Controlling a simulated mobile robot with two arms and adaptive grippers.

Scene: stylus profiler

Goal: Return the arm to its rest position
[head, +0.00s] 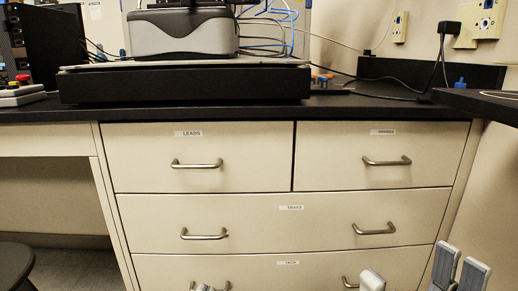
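The stylus profiler (183,32), a grey and black rounded body, stands on a dark flat slab (185,84) on the bench. Its upper part is cut off by the top edge in the head view, so the position of any arm on it cannot be seen. My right gripper (458,267) shows as grey upright prongs at the bottom right, low in front of the drawers and well away from the profiler. Its opening is unclear. Only a small tip of my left gripper (205,288) shows at the bottom edge; its state is hidden.
The black bench top (380,110) has a cream drawer cabinet (245,222) with metal handles below. A control box with red and yellow buttons (20,88) sits at left. Cables run behind the profiler. A dark raised surface (485,105) juts in at right; a stool (12,262) is lower left.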

